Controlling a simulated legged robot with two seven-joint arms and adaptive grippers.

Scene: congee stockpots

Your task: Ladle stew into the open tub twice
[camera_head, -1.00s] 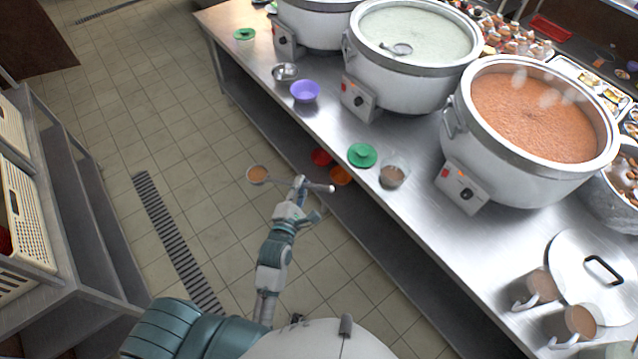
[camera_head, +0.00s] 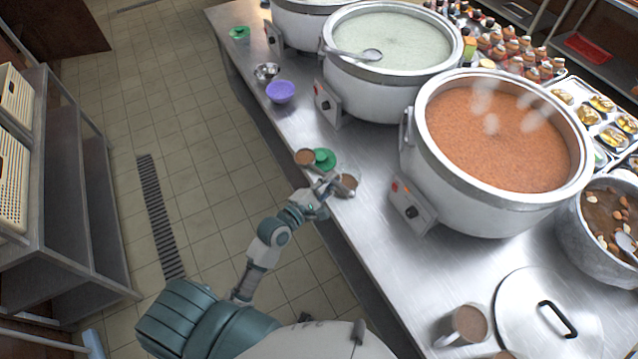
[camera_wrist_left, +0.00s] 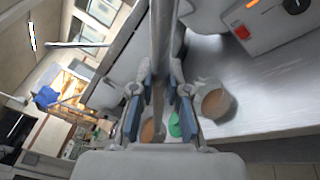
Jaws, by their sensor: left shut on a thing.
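My left gripper (camera_head: 322,190) is shut on the handle of a ladle and holds it over the counter's front edge. The ladle's bowl (camera_head: 304,157) has brown stew in it and appears just left of the green lid (camera_head: 324,158). The clear open tub (camera_head: 347,184) stands on the counter right beside the gripper, with brown stew inside. In the left wrist view the ladle handle (camera_wrist_left: 160,50) runs between the fingers, and the tub (camera_wrist_left: 213,103) is to their right. The large white pot (camera_head: 412,160) holds orange-brown stew. My right gripper is not in view.
Another white pot (camera_head: 340,95) with pale congee and a ladle stands behind. A purple bowl (camera_head: 281,92) and a metal bowl (camera_head: 267,72) sit near the front edge. A mug (camera_head: 467,325) and a large lid (camera_head: 545,310) lie at the lower right.

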